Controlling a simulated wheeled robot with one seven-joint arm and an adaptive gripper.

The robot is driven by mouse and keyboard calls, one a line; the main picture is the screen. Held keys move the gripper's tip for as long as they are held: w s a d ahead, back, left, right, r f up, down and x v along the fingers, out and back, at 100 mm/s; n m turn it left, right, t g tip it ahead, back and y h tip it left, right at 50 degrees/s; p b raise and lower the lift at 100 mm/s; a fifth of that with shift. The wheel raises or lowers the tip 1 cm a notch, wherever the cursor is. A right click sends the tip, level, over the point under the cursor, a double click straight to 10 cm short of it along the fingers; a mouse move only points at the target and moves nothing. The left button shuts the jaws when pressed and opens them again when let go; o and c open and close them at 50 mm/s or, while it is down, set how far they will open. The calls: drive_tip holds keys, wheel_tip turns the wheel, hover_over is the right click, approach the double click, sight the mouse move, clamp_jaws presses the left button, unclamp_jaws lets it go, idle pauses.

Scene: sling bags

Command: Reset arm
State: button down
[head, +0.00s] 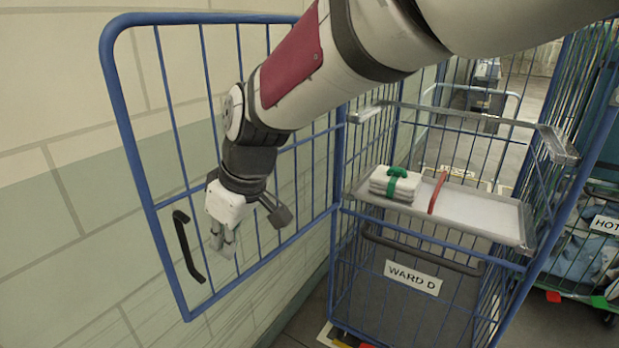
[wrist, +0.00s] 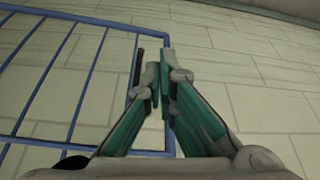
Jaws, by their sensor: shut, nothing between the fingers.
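My gripper (head: 223,240) hangs at the end of my arm in front of the blue cage door (head: 123,95) at the left. It is shut and empty. The door stands open beside the tiled wall, and its black handle (head: 188,248) is left of and a little below my gripper. I cannot tell how far apart they are. In the wrist view, my gripper's fingers (wrist: 158,85) are together, with the black handle (wrist: 137,68) just left of the fingertips. Blue bars (wrist: 65,85) fill the left of that view.
A blue roll cage marked WARD D (head: 413,278) stands at the right. Its shelf (head: 485,212) holds a folded white stack (head: 395,184) with a green strap, beside a red divider (head: 437,192). Another cage marked HOT (head: 606,223) is at the far right. The wall (head: 60,130) is close at the left.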

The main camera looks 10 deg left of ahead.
drive_tip(key=d+r+m+t+h, duration=0.1)
drive_tip(key=d+r+m, duration=0.25)
drive_tip(key=d, duration=0.75)
drive_tip(key=d+r+m+t, duration=0.2)
drive_tip(key=d+r+m, duration=0.15)
drive_tip(key=d, duration=0.75)
drive_tip(key=s+d+m+h, duration=0.1)
drive_tip(key=s+d+m, duration=0.3)
drive_tip(key=d, duration=0.5)
drive_tip(key=s+d+m+t+h, duration=0.1)
drive_tip(key=s+d+m, duration=0.3)
drive_tip(key=s+d, duration=0.5)
drive_tip(key=shift+h, duration=0.6)
drive_tip(key=shift+d+r, duration=0.1)
